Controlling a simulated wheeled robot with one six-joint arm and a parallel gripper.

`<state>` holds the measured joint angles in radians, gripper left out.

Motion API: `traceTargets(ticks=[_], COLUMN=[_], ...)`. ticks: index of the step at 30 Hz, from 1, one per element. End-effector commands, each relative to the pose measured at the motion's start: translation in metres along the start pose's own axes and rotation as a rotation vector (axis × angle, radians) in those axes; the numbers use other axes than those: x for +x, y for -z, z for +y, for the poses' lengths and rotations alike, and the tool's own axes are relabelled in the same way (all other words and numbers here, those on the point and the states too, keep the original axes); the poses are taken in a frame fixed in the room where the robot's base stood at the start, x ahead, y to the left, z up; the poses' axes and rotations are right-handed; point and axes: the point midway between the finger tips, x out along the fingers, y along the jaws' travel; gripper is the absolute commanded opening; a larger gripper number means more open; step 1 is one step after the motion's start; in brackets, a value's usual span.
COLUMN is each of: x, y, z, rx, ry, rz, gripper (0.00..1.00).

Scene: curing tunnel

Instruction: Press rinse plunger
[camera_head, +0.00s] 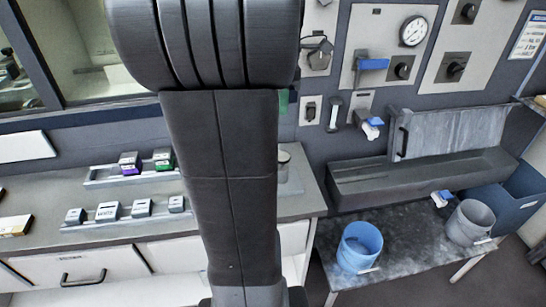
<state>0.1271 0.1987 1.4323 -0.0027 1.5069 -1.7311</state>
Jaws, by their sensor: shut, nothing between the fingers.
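My own arm's dark links fill the middle of the view from top to bottom. My gripper is not visible. No part is clearly marked as the rinse plunger. A small round grey-topped piece (283,157) stands on a pale plate at the counter's right end, partly hidden behind my arm; I cannot tell whether it is the plunger. On the wall to its right hangs a small grey upright handle (334,114). A panel above has a blue lever (373,64), pointing right. Whatever is behind my arm is hidden.
A long counter (112,232) holds racks with small labelled blocks. At the right are a grey trough (420,184) with a hinged lid (455,133), and a low table (399,243) bearing a blue bucket (361,247) and a grey bucket (470,223). A gauge (413,31) and knobs are on the wall.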

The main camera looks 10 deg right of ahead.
Motion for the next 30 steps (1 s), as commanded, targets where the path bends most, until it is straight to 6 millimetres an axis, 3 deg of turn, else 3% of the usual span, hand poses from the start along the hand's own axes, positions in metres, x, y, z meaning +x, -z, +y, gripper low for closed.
traceTargets(ticks=[20,25,30], x=[-0.011,0.001,0.033], y=[-0.005,-0.005,-0.005], z=[-0.006,-0.006,-0.007], rx=[-0.001,-0.001,-0.001], ry=[0.007,0.009,0.011], rz=[-0.002,-0.001,-0.001], gripper=[0.00,0.00,0.00])
